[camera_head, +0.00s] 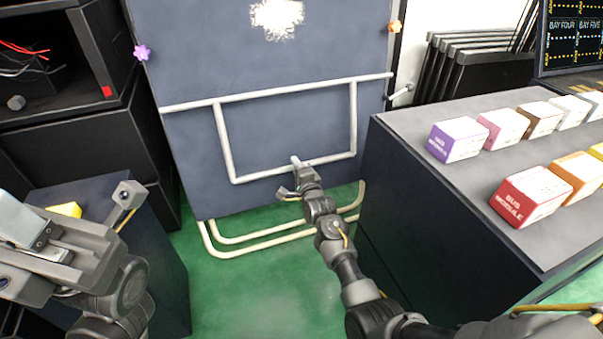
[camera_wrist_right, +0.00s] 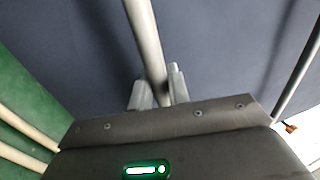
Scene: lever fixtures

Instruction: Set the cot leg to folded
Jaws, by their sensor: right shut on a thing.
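The cot stands on end, its dark blue panel (camera_head: 270,120) facing me. A pale U-shaped tube leg (camera_head: 225,142) hangs from a crossbar (camera_head: 290,91) on the panel and appears close to the panel's face; the exact gap is unclear. My right gripper (camera_head: 294,174) is shut on the leg's bottom bar, near its middle. In the right wrist view the tube (camera_wrist_right: 146,45) runs between the two fingers (camera_wrist_right: 160,90).
Cream curved tubes (camera_head: 225,252) lie low under the panel, over green floor. A dark counter (camera_head: 440,190) with several coloured boxes (camera_head: 530,195) stands close on the right. A dark cabinet (camera_head: 90,140) is on the left. An orange knob (camera_head: 395,27) and a purple knob (camera_head: 142,52) flank the panel.

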